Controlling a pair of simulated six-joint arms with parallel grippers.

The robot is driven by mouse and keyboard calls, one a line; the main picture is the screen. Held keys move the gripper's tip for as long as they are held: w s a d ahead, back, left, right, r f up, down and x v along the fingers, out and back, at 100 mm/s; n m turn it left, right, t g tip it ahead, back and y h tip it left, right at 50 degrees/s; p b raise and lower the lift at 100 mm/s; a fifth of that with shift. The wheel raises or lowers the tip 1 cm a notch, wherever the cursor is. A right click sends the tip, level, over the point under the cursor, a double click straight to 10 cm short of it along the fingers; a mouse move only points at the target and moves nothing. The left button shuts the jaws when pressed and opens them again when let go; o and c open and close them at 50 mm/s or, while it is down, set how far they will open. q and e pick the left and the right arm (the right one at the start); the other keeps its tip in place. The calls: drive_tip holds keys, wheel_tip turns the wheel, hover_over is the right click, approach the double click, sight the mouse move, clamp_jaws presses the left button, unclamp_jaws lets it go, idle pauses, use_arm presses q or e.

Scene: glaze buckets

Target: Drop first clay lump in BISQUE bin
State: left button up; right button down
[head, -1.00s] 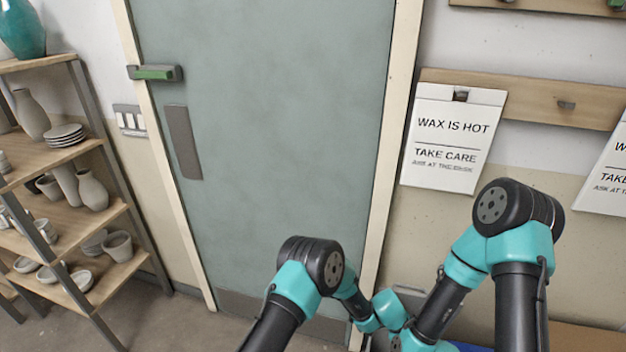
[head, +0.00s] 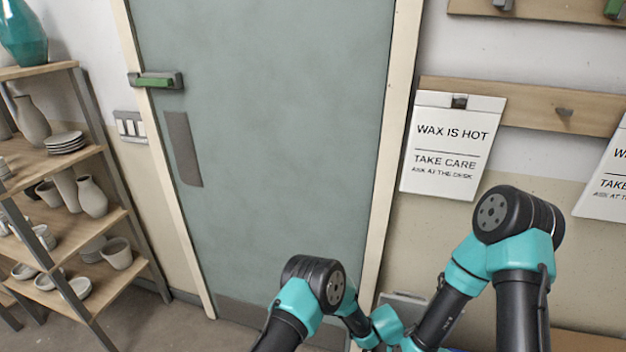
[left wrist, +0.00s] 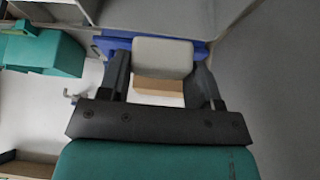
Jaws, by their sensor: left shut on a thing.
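In the left wrist view, my left gripper (left wrist: 163,80) has a pale grey block, seemingly the clay lump (left wrist: 163,57), held between its two dark fingers. A brown surface (left wrist: 160,88) shows just below the lump; I cannot tell whether it is part of it or something behind. A blue thing (left wrist: 112,44) shows behind the fingers, mostly hidden; I cannot tell if it is a bin. No BISQUE label is readable. The head view shows my arms, but neither gripper's fingers there. My right gripper is not seen in either view.
In the head view, a grey-green door (head: 280,130) fills the middle. A shelf of pottery (head: 75,230) stands at the left. A wax warning sign (head: 452,145) hangs on the wall at right.

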use_arm(q)
drive_tip(key=shift+f, duration=0.95)
drive_tip(key=o, duration=1)
drive_tip(key=shift+o, duration=0.2)
drive_tip(key=shift+r, duration=0.1)
drive_tip(key=v, duration=1.7)
drive_tip(key=shift+a+r, duration=0.1)
drive_tip(key=shift+a, duration=0.05)
